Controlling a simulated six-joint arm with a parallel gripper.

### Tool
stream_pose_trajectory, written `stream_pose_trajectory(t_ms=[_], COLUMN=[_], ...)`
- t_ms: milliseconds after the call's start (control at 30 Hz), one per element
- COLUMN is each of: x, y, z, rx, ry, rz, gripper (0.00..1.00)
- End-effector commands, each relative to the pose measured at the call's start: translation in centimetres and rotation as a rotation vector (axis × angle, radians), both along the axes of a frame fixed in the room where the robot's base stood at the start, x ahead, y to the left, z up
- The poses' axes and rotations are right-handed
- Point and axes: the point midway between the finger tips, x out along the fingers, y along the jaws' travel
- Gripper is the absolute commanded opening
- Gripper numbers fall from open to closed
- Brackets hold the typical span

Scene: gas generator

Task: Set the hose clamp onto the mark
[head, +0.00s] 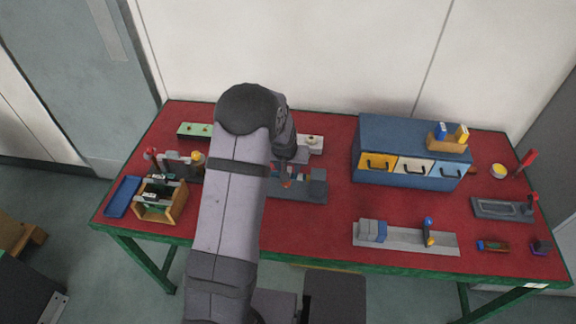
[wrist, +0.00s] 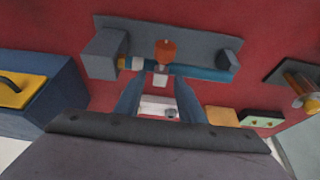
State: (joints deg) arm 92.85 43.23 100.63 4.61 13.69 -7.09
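A blue hose (wrist: 200,72) lies along a grey fixture (wrist: 200,28) with a block at each end. The fixture also shows in the head view (head: 310,196), partly hidden by my arm. A part with an orange-red knob (wrist: 165,48) sits at the middle of the hose and looks like the hose clamp. A pale band (wrist: 138,63) near the left end of the hose looks like the mark; the clamp is to its right. My gripper (wrist: 160,84) is open, its fingers spread on either side of the clamp's line. I cannot tell whether they touch anything.
A blue drawer cabinet (head: 410,135) stands right of the fixture. A wooden crate (head: 160,203) and blue tray (head: 123,197) are at the left. A grey rail fixture (head: 400,240) lies at the front right. Red tabletop is clear in front of the fixture.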

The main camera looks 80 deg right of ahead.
Motion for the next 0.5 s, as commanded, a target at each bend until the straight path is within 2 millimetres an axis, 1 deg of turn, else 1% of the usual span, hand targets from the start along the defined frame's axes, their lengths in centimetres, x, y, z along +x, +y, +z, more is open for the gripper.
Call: stream_pose_trajectory(t_ms=[333,367,400,467,500], x=[0.00,0.00,0.00,0.00,0.00], y=[-0.10,-0.09,-0.09,-0.09,-0.09], z=[-0.27,-0.28,-0.28,-0.28,-0.27], rx=[0.000,0.000,0.000,0.000,0.000], ry=[0.000,0.000,0.000,0.000,0.000], rz=[0.000,0.000,0.000,0.000,0.000], gripper=[0.36,0.34,0.24,0.10,0.00])
